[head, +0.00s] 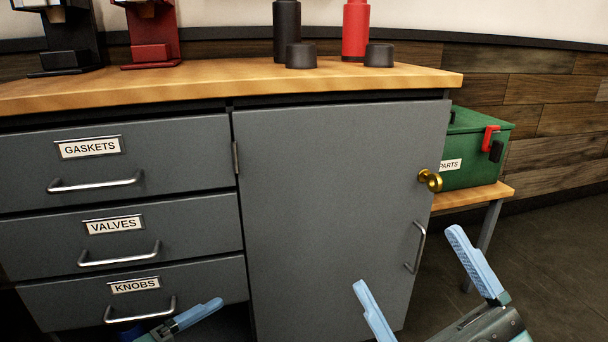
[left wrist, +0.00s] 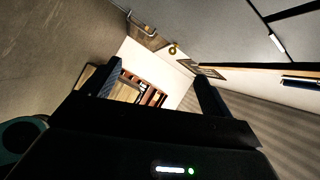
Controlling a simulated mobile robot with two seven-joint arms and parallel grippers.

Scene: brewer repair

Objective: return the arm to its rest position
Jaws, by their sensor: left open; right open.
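My right gripper (head: 408,262) is open and empty at the lower right of the head view, its two light-blue fingers spread apart in front of the cabinet door (head: 330,200). My left gripper (head: 205,312) shows only in part at the bottom of the head view, near the KNOBS drawer (head: 215,282). In the left wrist view its dark fingers (left wrist: 155,85) stand apart with nothing between them. The rest of both arms is mostly out of view.
The door has a brass knob (head: 431,181) and a bar handle (head: 416,248). The GASKETS (head: 200,150) and VALVES (head: 215,220) drawers look shut. A green parts box (head: 475,165) stands at the right. Brewers and bottles stand on the wooden counter (head: 220,85).

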